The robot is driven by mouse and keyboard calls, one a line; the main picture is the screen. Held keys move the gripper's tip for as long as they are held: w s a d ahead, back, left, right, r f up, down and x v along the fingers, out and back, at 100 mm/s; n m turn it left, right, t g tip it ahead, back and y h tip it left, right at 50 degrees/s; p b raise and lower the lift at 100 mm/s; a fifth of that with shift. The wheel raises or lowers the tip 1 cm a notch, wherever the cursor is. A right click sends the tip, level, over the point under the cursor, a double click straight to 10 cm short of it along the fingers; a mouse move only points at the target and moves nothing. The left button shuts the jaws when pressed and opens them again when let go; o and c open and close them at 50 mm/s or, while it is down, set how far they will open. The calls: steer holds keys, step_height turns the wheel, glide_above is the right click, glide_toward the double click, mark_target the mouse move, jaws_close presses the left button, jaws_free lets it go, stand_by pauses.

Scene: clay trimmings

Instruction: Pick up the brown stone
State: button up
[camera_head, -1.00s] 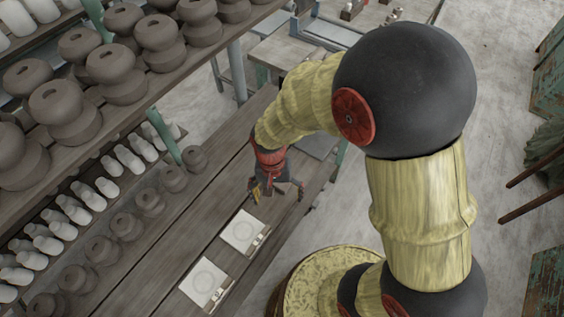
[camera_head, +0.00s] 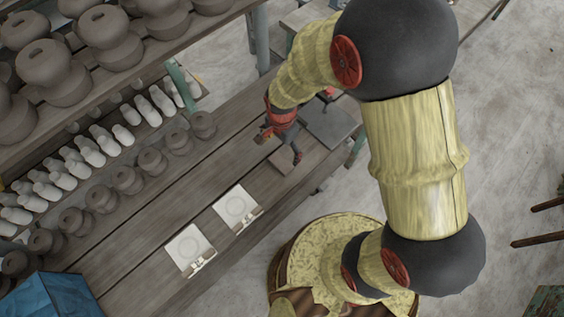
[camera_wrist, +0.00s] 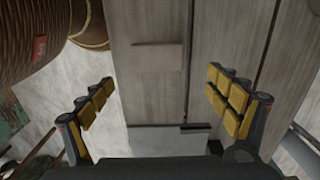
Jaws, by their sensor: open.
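The brown stone is a flat, square-edged brownish block (camera_head: 286,159) lying on the wooden table in the head view, close to my gripper. In the wrist view the block (camera_wrist: 158,57) shows as a plain brown rectangle on the grey planks, ahead of the fingers and between their lines. My gripper (camera_head: 280,147) is open and points down over the table, with the block partly behind a finger in the head view. In the wrist view the gripper (camera_wrist: 160,88) has its yellow-padded fingers wide apart with nothing between them.
A grey slab (camera_head: 330,122) lies past the block. Shelves of clay pots (camera_head: 110,38) and white bottles (camera_head: 103,138) line the left. A blue box (camera_head: 55,297) stands at bottom left.

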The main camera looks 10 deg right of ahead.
mark_target(281, 162)
steer(key=f, duration=0.2)
steer(key=f+b, duration=0.1)
steer(key=f, duration=0.4)
steer(key=shift+s+a+f, duration=0.2)
steer(key=shift+s+f, duration=0.2)
steer(key=c, duration=0.3)
steer(key=c, duration=1.1)
steer(key=shift+c, duration=0.2)
